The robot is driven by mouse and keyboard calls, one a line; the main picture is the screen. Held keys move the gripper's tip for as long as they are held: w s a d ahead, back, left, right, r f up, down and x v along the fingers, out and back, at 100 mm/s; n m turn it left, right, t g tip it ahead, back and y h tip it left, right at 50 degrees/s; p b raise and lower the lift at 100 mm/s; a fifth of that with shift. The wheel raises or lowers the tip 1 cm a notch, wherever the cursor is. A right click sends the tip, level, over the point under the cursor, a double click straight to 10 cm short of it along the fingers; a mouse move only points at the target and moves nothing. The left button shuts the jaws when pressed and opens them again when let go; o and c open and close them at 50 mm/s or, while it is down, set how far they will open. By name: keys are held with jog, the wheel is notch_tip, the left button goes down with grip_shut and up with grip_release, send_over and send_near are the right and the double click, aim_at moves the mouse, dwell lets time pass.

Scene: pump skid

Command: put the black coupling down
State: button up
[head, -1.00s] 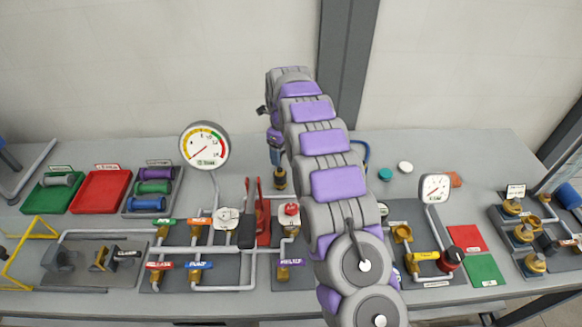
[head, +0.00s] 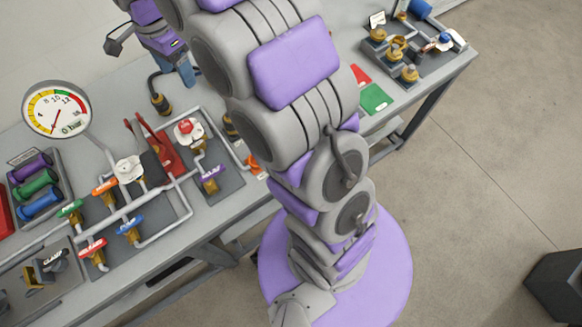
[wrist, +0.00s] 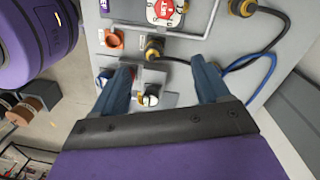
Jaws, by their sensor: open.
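A black-and-brass coupling (head: 160,102) on a black hose rests on the bench behind the red-handled stand in the head view. It seems to be the one at the upper right of the wrist view (wrist: 242,7). A second dark-and-brass coupling (head: 231,126) is beside the red-button panel; it shows near the middle of the wrist view (wrist: 155,47). I cannot tell for certain which is the named one. My gripper (wrist: 165,72) is open, its blue fingers apart. Nothing is clearly held between them. In the head view, the gripper (head: 186,75) is above the bench's back area.
Pipes with several coloured-tag valves and a gauge (head: 57,109) stand at left. A red-button panel (head: 188,130) is beside my arm. Blue hose (wrist: 262,75) and black hose run at right in the wrist view. Red and green pads (head: 374,98) lie farther right.

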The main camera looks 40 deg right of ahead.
jog(key=s+d+n, duration=0.2)
jog(key=s+n, duration=0.2)
jog(key=s, duration=0.7)
jog(key=s+d+n, duration=0.2)
jog(key=s+n, duration=0.3)
jog(key=s, duration=0.7)
jog(key=s+d+n+g, duration=0.1)
jog(key=s+n, duration=0.4)
jog(key=s, duration=0.7)
jog(key=shift+d+f, duration=0.3)
jog(key=shift+d, duration=0.55)
